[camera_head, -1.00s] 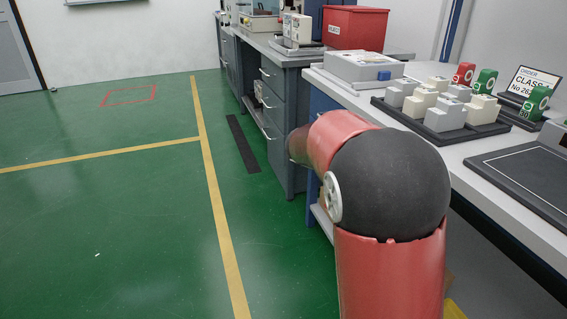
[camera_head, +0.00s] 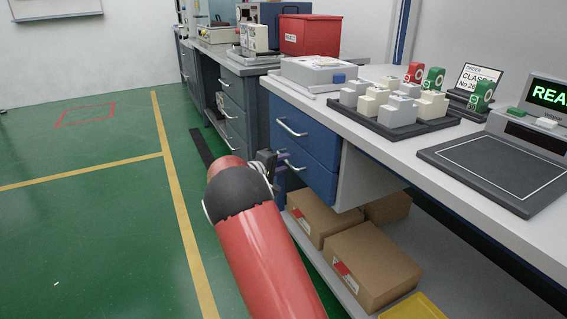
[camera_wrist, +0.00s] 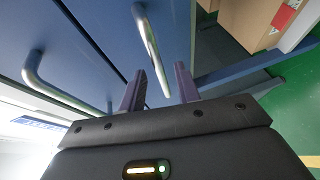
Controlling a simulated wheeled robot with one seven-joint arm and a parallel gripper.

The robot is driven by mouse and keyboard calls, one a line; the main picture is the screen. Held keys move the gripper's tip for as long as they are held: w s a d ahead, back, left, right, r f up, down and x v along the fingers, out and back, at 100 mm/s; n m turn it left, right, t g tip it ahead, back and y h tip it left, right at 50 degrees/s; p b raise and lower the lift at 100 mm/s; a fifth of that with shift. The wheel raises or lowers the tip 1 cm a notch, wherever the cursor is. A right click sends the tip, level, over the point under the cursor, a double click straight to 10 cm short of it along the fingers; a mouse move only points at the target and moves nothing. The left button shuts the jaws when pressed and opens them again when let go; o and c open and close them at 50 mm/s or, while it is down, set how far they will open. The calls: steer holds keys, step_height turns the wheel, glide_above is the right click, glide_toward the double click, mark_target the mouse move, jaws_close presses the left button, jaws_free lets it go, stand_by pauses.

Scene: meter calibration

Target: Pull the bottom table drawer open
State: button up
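The blue bottom table drawer (camera_head: 315,182) sits below the blue top drawer (camera_head: 312,142) under the white table and looks closed. Its metal bar handle (camera_head: 296,167) is partly hidden behind my gripper in the head view. In the wrist view the bottom drawer's handle (camera_wrist: 149,40) runs toward the space between my fingers. My gripper (camera_wrist: 160,70) is open, with a finger on each side of the handle's near end and gaps showing. I cannot tell whether a finger touches it. The top drawer's handle (camera_wrist: 55,92) shows at left in the wrist view.
Cardboard boxes (camera_head: 372,266) stand on the shelf below and right of the drawers. A yellow tray (camera_head: 414,308) lies in front of them. A grey cabinet (camera_head: 240,108) stands beyond the table. The green floor to the left is clear.

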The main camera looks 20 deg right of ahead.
steer(key=shift+w+d+f, duration=0.15)
steer(key=shift+w+d, duration=0.15)
steer(key=shift+d, duration=0.3)
jaws_close()
steer(key=s+a+b, duration=0.1)
steer(key=a+b, duration=0.2)
steer(key=a, duration=2.5)
steer(key=shift+a, duration=0.15)
jaws_free()
